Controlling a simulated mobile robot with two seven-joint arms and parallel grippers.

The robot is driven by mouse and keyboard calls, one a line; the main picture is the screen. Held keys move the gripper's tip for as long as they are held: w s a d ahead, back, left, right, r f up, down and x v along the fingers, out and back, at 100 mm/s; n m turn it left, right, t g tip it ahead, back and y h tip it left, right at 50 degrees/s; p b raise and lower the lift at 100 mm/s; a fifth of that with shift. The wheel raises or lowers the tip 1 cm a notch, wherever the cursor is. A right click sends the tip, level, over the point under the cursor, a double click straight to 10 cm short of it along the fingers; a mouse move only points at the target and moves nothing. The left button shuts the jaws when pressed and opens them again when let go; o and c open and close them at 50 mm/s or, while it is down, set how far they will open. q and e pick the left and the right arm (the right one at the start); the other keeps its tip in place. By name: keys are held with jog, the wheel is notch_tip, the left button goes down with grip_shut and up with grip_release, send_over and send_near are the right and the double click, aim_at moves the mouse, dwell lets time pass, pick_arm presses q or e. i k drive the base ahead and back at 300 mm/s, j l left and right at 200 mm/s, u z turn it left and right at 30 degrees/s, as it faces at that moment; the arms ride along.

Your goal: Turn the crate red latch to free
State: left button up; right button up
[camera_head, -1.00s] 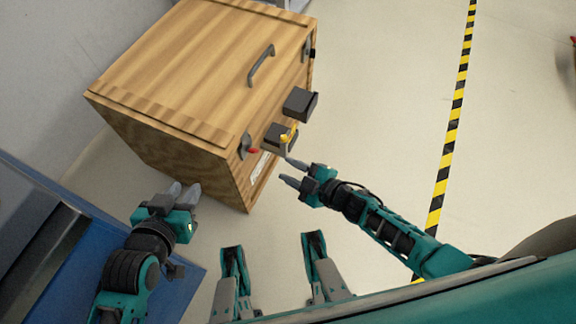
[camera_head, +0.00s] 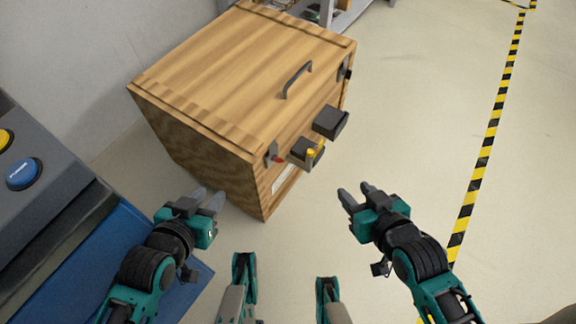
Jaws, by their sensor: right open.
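The wooden crate (camera_head: 235,80) stands on the floor with its lid shut and a dark handle (camera_head: 298,78) on top. The red latch (camera_head: 277,158) is a small red tip on a dark fitting at the crate's near front corner. A yellow knob (camera_head: 312,153) sits on a dark box (camera_head: 300,158) just right of it. My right gripper (camera_head: 355,193) is open and empty, right of and apart from the crate front. My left gripper (camera_head: 208,197) appears open and empty, near the crate's lower left side. The latch's exact turn is too small to tell.
A second dark box (camera_head: 331,121) juts from the crate front. A blue and grey console (camera_head: 60,215) with a blue button (camera_head: 24,173) stands at left. A yellow-black floor stripe (camera_head: 486,150) runs at right. The floor between is clear.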

aim_at(275, 158)
jog(key=k+j+u, duration=0.1)
jog(key=k+u, duration=0.2)
jog(key=k, duration=0.3)
jog(key=u, duration=1.45)
jog(key=k+l+u, duration=0.35)
jog(key=l+u, duration=0.15)
jog(key=l, duration=0.15)
jog(key=k+l, duration=0.55)
jog(key=l, duration=0.65)
jog(key=i, duration=0.15)
